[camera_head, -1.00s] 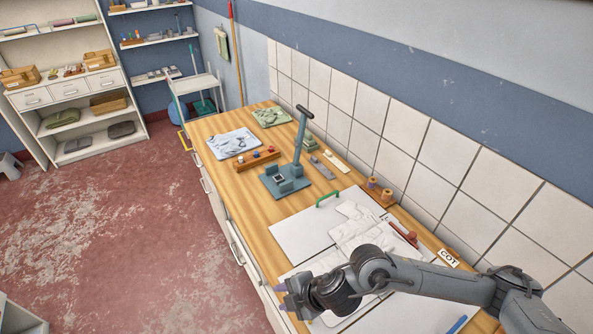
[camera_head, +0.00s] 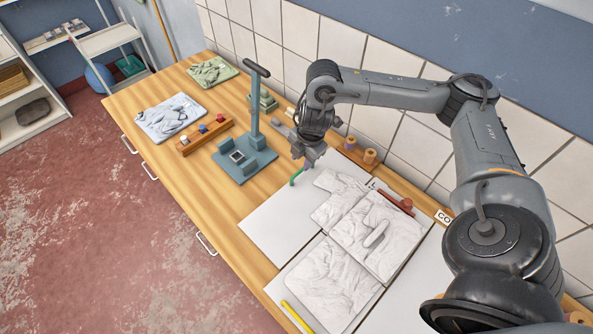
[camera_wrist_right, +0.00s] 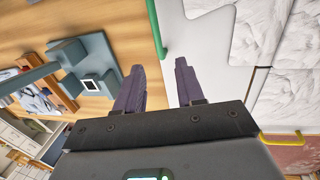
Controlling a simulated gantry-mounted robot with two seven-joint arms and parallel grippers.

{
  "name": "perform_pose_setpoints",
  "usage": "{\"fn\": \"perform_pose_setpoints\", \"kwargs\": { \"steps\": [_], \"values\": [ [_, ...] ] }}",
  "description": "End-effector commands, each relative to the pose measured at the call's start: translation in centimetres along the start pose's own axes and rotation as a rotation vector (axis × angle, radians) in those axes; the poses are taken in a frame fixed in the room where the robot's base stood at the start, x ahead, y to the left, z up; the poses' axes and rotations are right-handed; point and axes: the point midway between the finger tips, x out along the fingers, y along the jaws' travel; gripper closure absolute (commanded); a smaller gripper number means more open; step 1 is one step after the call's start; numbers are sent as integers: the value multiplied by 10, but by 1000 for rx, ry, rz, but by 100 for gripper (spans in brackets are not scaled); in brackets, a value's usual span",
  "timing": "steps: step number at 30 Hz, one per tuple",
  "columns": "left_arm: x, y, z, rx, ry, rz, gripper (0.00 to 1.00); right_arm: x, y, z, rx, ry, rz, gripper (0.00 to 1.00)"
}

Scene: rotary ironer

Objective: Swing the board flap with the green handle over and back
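The board flap (camera_head: 270,222) is a flat white panel lying on the wooden bench, with the green handle (camera_head: 296,177) at its far edge. The green handle (camera_wrist_right: 155,30) shows there just beyond the fingertips, in line with the gap. The white flap (camera_wrist_right: 190,30) lies beside it. My left gripper is not in view.
A blue-grey stand (camera_head: 252,132) with an upright post is left of the handle. A wooden block rack (camera_head: 205,132) and folded cloths sit farther left. Wooden spools (camera_head: 369,157) stand near the tiled wall. A yellow bar (camera_head: 297,317) lies at the front.

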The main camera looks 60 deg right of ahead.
Motion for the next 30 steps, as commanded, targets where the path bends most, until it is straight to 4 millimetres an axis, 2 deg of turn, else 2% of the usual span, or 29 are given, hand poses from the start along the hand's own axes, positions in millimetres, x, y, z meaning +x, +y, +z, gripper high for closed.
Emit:
{"fn": "perform_pose_setpoints", "kwargs": {
  "steps": [1,3,5,13,18,27,30],
  "values": [
    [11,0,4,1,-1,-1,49,15,-2,0,0,1,-2,62],
    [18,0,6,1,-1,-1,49,27,-2,0,1,1,-2,62],
    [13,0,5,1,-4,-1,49,30,0,0,1,1,-3,62],
    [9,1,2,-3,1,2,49,64,0,-1,0,1,-1,62],
    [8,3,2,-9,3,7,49,73,0,0,-1,0,0,62],
    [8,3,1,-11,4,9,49,75,0,0,-1,0,1,62],
    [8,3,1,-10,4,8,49,74,0,0,-1,0,2,76]
  ]
}}
